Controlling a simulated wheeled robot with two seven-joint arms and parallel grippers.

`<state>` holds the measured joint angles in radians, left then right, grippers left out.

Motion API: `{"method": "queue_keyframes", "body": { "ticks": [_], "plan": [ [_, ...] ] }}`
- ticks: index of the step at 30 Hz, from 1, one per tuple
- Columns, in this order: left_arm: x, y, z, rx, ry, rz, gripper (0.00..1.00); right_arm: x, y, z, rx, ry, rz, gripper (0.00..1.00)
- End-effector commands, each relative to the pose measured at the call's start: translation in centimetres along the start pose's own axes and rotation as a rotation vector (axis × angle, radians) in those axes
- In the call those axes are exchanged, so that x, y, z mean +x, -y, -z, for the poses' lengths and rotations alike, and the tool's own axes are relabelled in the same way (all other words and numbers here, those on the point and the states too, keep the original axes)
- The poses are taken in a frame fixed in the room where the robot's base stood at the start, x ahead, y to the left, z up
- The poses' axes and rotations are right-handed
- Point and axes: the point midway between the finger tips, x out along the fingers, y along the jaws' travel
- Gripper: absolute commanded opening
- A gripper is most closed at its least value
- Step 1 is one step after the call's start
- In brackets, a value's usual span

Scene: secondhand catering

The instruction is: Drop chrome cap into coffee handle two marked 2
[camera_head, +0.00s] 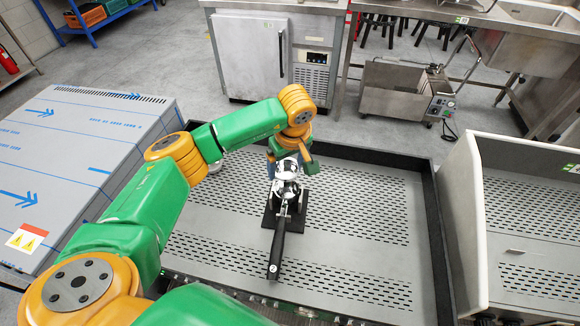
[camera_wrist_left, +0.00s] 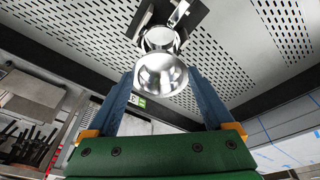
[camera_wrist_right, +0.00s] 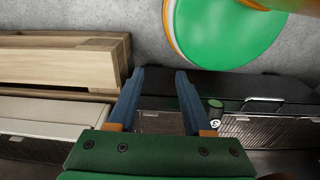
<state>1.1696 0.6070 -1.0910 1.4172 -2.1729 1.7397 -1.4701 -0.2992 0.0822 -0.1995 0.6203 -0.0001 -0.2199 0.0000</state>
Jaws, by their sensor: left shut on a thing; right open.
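The shiny, rounded chrome cap (camera_head: 288,168) is held in my left gripper (camera_head: 290,163), whose blue fingers stand on either side of it. The cap also shows between the fingers in the left wrist view (camera_wrist_left: 161,75). Coffee handle two (camera_head: 279,243) has a long black grip with a white 2 on its end, pointing toward me. Its chrome head (camera_head: 286,188) is right by the cap, which partly covers it; whether they touch I cannot tell. It rests on a black stand (camera_head: 268,219). My right gripper (camera_wrist_right: 159,85) is open and empty in the right wrist view.
A film-wrapped steel unit (camera_head: 60,150) stands left, another perforated tray (camera_head: 530,215) right. A steel cabinet (camera_head: 250,55) stands behind.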

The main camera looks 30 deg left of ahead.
Motion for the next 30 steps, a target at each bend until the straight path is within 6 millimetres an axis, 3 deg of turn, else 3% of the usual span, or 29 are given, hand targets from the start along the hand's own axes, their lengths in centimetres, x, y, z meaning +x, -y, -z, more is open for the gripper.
{"method": "queue_keyframes", "body": {
  "ticks": [23, 24, 25, 27, 30],
  "plan": [
    [7.0, 0.3, -1.7, -0.002, 0.001, 0.001, 0.49, 5.8, 0.4, -0.6, 0.001, 0.001, 0.004, 0.50],
    [7.2, 0.3, -1.8, -0.002, 0.001, 0.001, 0.43, 6.0, 0.4, -0.6, 0.001, 0.001, 0.004, 0.50],
    [7.3, 0.3, -1.8, -0.002, 0.001, 0.001, 0.43, 6.0, 0.4, -0.6, 0.001, 0.001, 0.004, 0.50],
    [7.4, 0.3, -1.8, -0.002, 0.002, 0.002, 0.27, 6.1, 0.4, -0.6, 0.001, 0.001, 0.004, 0.50],
    [7.4, 0.3, -1.9, -0.002, 0.003, 0.003, 0.27, 6.0, 0.4, -0.6, 0.001, 0.001, 0.004, 0.50]
  ]
}}
